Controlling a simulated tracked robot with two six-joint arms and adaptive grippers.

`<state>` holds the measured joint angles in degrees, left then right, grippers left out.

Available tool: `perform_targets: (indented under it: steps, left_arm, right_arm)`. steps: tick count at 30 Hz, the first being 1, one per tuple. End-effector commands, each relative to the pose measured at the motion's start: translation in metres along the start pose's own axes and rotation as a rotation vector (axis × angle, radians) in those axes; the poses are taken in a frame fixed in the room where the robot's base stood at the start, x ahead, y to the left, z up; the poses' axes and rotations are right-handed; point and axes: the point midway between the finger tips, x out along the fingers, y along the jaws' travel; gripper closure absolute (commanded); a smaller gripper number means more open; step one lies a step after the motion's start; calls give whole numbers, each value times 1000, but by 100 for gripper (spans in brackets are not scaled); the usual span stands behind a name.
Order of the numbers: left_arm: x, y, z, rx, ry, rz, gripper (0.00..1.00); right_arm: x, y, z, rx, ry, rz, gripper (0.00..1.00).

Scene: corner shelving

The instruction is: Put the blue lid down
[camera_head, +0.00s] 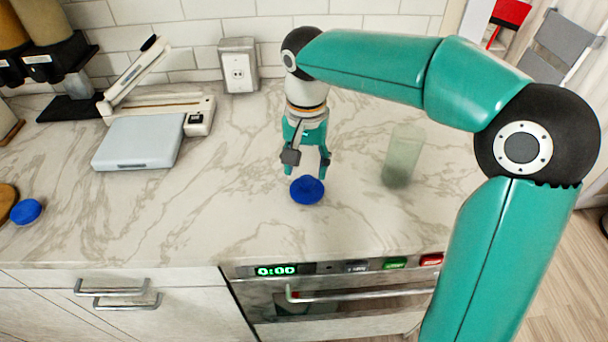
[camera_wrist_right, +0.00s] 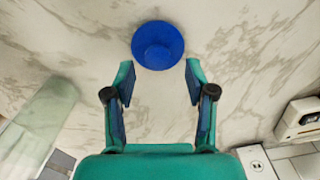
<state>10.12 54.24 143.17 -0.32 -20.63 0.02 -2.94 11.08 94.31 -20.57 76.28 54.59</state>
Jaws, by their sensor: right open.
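The blue lid (camera_head: 307,189) lies on the marble counter, a little in front of my right gripper's fingertips. My right gripper (camera_head: 307,170) points down at the counter from behind the lid, its fingers apart and empty. In the right wrist view the blue lid (camera_wrist_right: 158,45) sits just beyond the two open fingertips (camera_wrist_right: 160,78), with counter showing between them. I cannot tell whether a fingertip touches the lid. My left gripper is not in view.
A translucent greenish cup (camera_head: 402,156) stands to the right of the lid. A second blue round piece (camera_head: 26,211) lies at the far left. A white scale-like device (camera_head: 140,141) stands at the back left. An oven with a lit display (camera_head: 276,271) is below the counter's front edge.

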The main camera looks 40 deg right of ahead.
Motion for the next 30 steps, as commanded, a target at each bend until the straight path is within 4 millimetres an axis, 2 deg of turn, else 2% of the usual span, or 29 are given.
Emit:
perform_targets:
  steps: [1,6,12,16,30]
  left_arm:
    - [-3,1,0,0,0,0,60]
    - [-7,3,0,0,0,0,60]
    - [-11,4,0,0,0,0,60]
    - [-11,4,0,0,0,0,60]
    - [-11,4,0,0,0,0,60]
  right_arm:
    - [-13,-1,-1,0,3,-4,45]
    - [-47,0,0,-1,3,-3,45]
    - [-71,0,0,-1,1,0,45]
    - [-77,0,0,-1,0,1,45]
    - [-77,1,0,0,0,1,45]
